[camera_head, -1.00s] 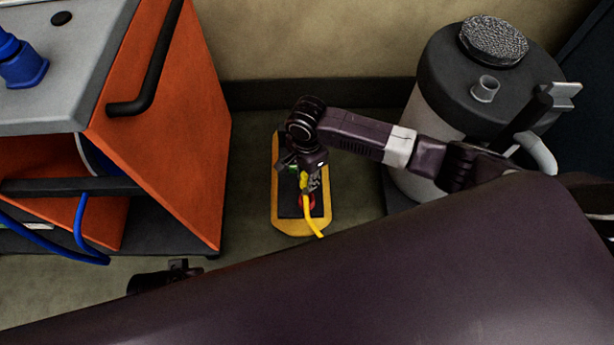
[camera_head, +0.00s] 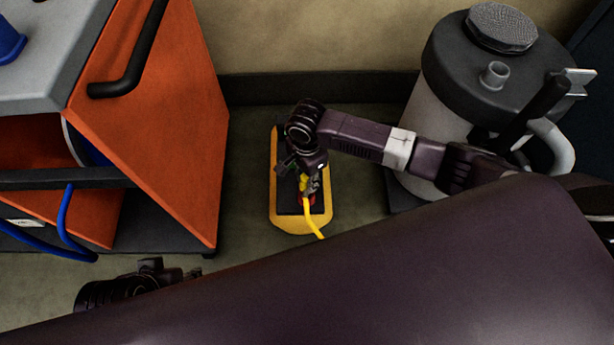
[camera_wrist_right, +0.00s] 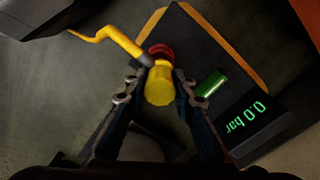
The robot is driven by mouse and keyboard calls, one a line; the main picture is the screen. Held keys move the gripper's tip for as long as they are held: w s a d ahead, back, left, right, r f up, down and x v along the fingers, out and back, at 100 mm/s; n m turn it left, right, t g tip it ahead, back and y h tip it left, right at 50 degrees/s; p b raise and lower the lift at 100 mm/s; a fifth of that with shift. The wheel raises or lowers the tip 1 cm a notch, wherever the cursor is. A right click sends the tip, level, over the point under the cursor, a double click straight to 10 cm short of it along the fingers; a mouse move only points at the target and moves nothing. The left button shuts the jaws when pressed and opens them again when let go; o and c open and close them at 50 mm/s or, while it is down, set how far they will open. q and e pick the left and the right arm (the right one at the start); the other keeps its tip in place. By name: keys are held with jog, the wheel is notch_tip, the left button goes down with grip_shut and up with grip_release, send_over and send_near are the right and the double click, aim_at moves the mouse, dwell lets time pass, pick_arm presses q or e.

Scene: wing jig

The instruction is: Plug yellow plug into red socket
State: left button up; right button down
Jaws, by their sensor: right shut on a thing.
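My right gripper (camera_head: 308,190) is above the yellow-edged box on the floor, shut on the yellow plug (camera_head: 304,184). In the right wrist view the yellow plug (camera_wrist_right: 160,85) sits between both fingers, with a yellow cable (camera_wrist_right: 118,40) leading off to the upper left. The red socket (camera_wrist_right: 160,51) shows just beyond the plug and is partly covered by it. In the head view the red socket (camera_head: 312,199) is mostly hidden by plug and gripper. I cannot tell whether the plug is seated. My left gripper (camera_head: 190,273) is low at the left, away from the box; its jaws are unclear.
The box (camera_head: 290,222) has a dark top, a green cylinder (camera_wrist_right: 211,83) and a display (camera_wrist_right: 246,116) reading 0.0 bar. An orange cabinet (camera_head: 160,130) with a black handle stands left. A grey canister (camera_head: 440,110) stands right. Floor is clear between cabinet and box.

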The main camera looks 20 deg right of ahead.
dwell(0.7)
jog(key=shift+f+p, duration=0.2)
jog(key=shift+p, duration=0.35)
jog(key=shift+f, duration=0.6)
jog(key=shift+f, duration=1.2)
dwell(0.5)
jog(key=c, duration=1.5)
grip_release()
jog(key=shift+c, duration=0.2)
jog(key=shift+r, duration=0.1)
notch_tip(320, 180, up, 12)
jog(key=shift+f, duration=0.1)
